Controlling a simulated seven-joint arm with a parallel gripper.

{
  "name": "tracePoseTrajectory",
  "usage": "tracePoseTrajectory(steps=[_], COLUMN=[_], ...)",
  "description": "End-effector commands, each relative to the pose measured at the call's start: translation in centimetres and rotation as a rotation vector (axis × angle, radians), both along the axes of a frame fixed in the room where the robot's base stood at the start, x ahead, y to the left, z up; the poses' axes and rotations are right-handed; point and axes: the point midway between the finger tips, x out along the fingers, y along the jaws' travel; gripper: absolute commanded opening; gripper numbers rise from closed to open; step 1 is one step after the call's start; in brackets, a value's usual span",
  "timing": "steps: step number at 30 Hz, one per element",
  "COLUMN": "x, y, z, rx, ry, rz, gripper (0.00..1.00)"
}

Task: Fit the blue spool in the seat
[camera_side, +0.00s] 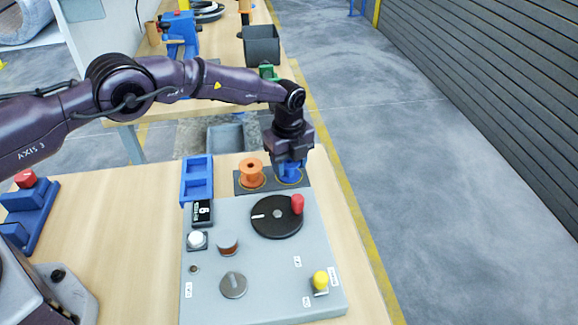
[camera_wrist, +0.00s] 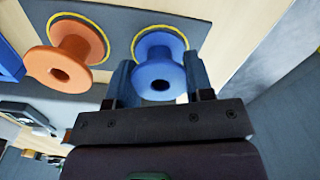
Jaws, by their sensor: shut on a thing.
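The blue spool (camera_side: 289,176) stands upright on the dark pad at the back edge of the grey machine; it also shows in the wrist view (camera_wrist: 160,70). A yellow ring is marked around its base. My gripper (camera_side: 289,165) points down over it. In the wrist view my gripper's (camera_wrist: 160,77) two blue fingers are shut on the spool, one on each side. In the side view the gripper hides the spool's upper part. I cannot tell for sure which part is the seat; the grey machine (camera_side: 205,270) carries a black disc (camera_side: 275,222) and a copper-coloured cylinder (camera_side: 228,243).
An orange spool (camera_side: 252,174) stands close to the left of the blue one on the dark pad (camera_wrist: 108,30). A blue two-compartment tray (camera_side: 197,178) lies farther left. A red handle (camera_side: 297,204) and a yellow knob (camera_side: 320,281) stick up from the machine.

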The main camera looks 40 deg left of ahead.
Motion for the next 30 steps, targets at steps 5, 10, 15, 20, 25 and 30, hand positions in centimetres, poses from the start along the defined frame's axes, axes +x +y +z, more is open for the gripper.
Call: tracePoseTrajectory(steps=[5, 10, 15, 20, 25, 30], x=[0.0, 0.1, -0.5, -2.4, -5.2, -8.3], y=[0.0, 0.0, 0.2, 0.6, 1.3, 2.1], z=[0.2, 1.6, 4.0, 6.4, 9.7, 10.8], rx=[0.000, -0.001, 0.000, -0.001, -0.001, 0.000], ry=[-0.001, -0.004, -0.001, -0.003, -0.004, -0.002], rz=[0.000, 0.001, 0.001, 0.001, -0.001, 0.001], gripper=[0.24, 0.24, 0.24, 0.24, 0.24, 0.24])
